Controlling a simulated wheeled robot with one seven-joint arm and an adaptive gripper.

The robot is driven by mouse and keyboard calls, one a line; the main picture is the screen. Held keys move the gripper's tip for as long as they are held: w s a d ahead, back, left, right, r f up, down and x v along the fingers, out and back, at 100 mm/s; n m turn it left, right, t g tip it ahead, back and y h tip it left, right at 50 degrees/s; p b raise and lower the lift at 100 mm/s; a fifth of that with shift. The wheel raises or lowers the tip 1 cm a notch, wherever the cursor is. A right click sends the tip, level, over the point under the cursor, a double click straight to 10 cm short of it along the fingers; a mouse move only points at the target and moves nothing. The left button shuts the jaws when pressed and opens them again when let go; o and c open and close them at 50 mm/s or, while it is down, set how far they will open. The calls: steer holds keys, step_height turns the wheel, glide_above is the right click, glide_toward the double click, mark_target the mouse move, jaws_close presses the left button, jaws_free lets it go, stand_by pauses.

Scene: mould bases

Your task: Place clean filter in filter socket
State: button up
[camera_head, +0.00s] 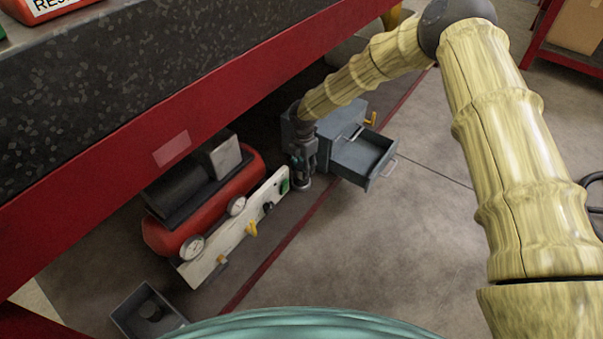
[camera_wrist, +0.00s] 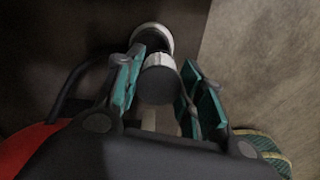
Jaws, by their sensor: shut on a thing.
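My gripper (camera_wrist: 162,66) has its teal fingers on either side of a short dark cylinder with a white band, which looks like the clean filter (camera_wrist: 158,80), and is shut on it. Just beyond it in the wrist view is a round dark part with a pale rim, perhaps the filter socket (camera_wrist: 152,36); I cannot tell whether the two touch. In the head view my gripper (camera_head: 302,164) points down beside the right end of a white panel (camera_head: 232,228). A small grey round part (camera_head: 301,184) shows under its fingers, too small to identify.
A red compressor (camera_head: 168,232) with gauges stands behind the panel. A grey cabinet (camera_head: 340,122) with an open drawer (camera_head: 364,156) is close to my gripper's right. A grey bin (camera_head: 122,314) holds a dark cylinder (camera_head: 151,309). The red-edged bench (camera_head: 172,150) overhangs.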

mark_target(302, 169)
steer(key=shift+w+a+f, duration=0.1)
steer(key=shift+w+a, duration=0.15)
steer(key=shift+w, duration=0.5)
steer(key=shift+w+f+b, duration=0.1)
steer(key=shift+f+b, duration=1.15)
steer(key=shift+f, duration=0.45)
steer(key=shift+f, duration=0.15)
steer(key=o, duration=1)
steer(key=shift+r+p, duration=1.65)
steer(key=shift+r, duration=2.25)
